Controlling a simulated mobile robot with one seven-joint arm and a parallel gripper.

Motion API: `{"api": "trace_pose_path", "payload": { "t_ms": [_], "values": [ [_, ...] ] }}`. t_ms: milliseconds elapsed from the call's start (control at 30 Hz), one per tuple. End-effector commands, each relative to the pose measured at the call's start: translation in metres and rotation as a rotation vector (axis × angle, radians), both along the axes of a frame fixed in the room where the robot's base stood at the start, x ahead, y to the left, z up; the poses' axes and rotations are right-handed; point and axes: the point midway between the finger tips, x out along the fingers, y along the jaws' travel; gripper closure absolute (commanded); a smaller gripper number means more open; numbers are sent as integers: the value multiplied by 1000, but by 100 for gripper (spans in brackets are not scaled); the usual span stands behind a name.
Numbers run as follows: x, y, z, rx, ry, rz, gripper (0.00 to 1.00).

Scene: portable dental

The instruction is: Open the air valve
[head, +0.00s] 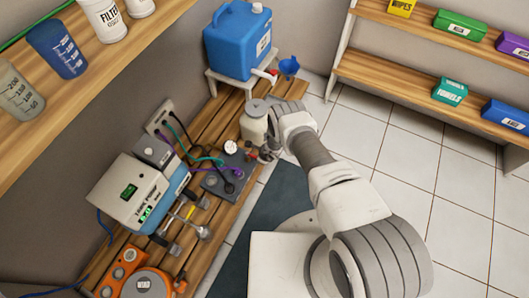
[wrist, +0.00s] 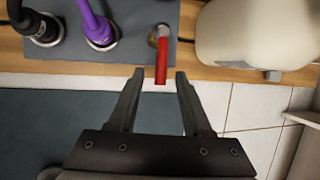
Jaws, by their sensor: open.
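The air valve shows in the wrist view as a red lever (wrist: 162,62) on a brass-coloured body at the edge of a grey plate (wrist: 135,48). The lever points from the plate toward my gripper (wrist: 159,75). My gripper is open, with one fingertip on each side of the lever's free end and visible gaps to both. Whether the lever is at the same depth as the fingertips is hard to tell. In the head view the grey plate (head: 213,184) lies on the wooden bench, and my arm reaches to its right end.
A black hose fitting (wrist: 42,25) and a purple one (wrist: 98,28) stand left of the valve. A cream bottle (wrist: 250,35) stands close on the right. A pressure gauge (head: 231,147), a blue water container (head: 237,40) and a white control unit (head: 130,193) are on the bench side.

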Motion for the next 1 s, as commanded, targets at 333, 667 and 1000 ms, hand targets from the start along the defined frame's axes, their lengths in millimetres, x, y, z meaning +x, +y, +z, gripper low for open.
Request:
{"api": "trace_pose_path", "payload": {
  "t_ms": [333, 667, 1000],
  "values": [
    [-19, -15, 61, -2, 0, 2, 51],
    [-40, -34, 119, -1, 0, -1, 51],
    [-52, -43, 148, 0, -1, -1, 51]
  ]
}}
